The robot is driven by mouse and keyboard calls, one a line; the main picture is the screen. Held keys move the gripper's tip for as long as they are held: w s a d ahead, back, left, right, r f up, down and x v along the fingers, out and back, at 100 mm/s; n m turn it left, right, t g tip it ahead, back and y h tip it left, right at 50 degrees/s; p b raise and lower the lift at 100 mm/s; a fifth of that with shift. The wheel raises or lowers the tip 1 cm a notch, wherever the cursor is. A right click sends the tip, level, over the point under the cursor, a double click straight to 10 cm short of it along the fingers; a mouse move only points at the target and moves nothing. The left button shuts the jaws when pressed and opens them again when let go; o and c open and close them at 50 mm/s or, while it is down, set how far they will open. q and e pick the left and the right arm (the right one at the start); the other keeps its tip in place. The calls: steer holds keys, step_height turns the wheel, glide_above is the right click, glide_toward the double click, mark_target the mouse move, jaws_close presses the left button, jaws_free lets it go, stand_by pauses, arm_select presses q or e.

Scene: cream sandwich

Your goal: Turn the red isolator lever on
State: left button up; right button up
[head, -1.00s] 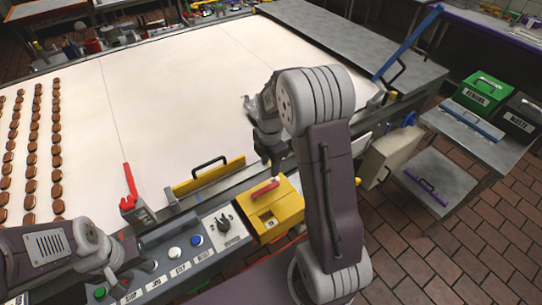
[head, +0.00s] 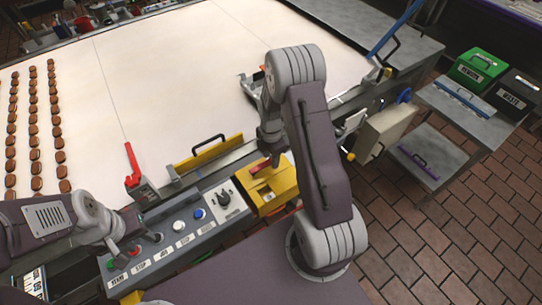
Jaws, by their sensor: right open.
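A yellow box (head: 281,184) at the right end of the control panel carries a red lever (head: 261,167) on its top. My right gripper (head: 273,160) is open and points down right at the lever's far end, overlapping it in the head view. I cannot tell whether the fingers touch the lever or are around it. My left gripper (head: 118,256) hangs over the left end of the panel, near its buttons. Its fingers are too small and dark to read.
The grey control panel (head: 180,240) has buttons and a black rotary knob (head: 224,198). A second red handle (head: 132,165) stands upright at the belt's edge. A yellow guard with a black handle (head: 208,155) lies behind the panel. The white belt (head: 180,90) carries rows of brown biscuits.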

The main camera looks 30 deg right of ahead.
steer(key=shift+w+f, duration=0.1)
steer(key=shift+w, duration=0.05)
steer(key=shift+w+d, duration=0.1)
steer(key=shift+c, duration=1.2)
jaws_close()
steer(key=shift+w, duration=0.1)
